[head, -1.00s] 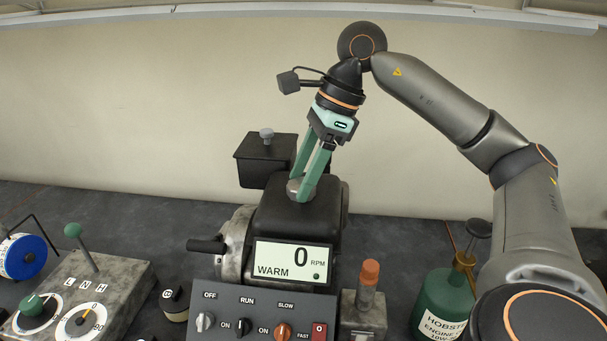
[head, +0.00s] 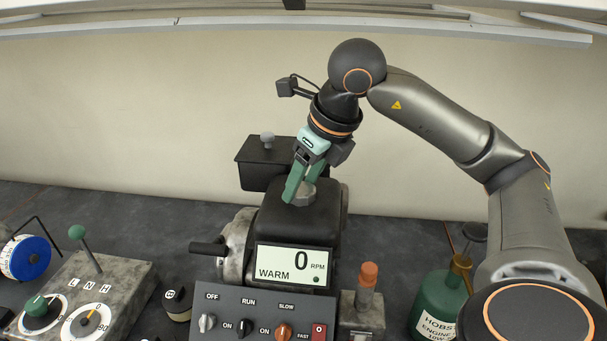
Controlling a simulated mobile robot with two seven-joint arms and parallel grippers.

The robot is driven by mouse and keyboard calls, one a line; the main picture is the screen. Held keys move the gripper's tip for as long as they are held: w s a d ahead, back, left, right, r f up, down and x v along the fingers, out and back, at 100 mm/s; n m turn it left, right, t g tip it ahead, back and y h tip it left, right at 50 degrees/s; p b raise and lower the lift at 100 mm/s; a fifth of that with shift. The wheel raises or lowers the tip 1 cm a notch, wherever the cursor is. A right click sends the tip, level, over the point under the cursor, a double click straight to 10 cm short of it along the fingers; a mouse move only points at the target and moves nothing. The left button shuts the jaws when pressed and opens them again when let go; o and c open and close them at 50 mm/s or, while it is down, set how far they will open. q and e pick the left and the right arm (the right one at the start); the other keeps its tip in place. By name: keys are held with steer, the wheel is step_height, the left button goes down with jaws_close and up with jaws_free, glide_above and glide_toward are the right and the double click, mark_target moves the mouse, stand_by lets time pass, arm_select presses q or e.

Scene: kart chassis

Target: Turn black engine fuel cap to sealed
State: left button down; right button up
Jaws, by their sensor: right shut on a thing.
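The black engine (head: 300,218) stands in the middle of the head view, with a rounded black top. A grey cap (head: 306,197) sits on that top, partly hidden by the green fingers of my right gripper (head: 302,191). My right gripper comes down from above, tilted, and is shut on the cap. I cannot read any mark on the cap that tells its turn position. My left gripper is not in view.
A black box (head: 258,172) with a grey knob stands behind the engine. In front are an RPM display (head: 295,264) reading 0 and WARM, and a switch panel (head: 255,308). A green oil can (head: 436,306) stands at right, a lever box (head: 118,287) at left.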

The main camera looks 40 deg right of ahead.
steer(key=m+h+p, duration=0.1)
steer(key=m, duration=0.2)
steer(key=shift+a, duration=0.1)
steer(key=shift+m+g+h+p, duration=0.3)
steer(key=shift+m+h+p, duration=0.25)
steer(key=shift+m, duration=1.25)
steer(key=o, duration=1.4)
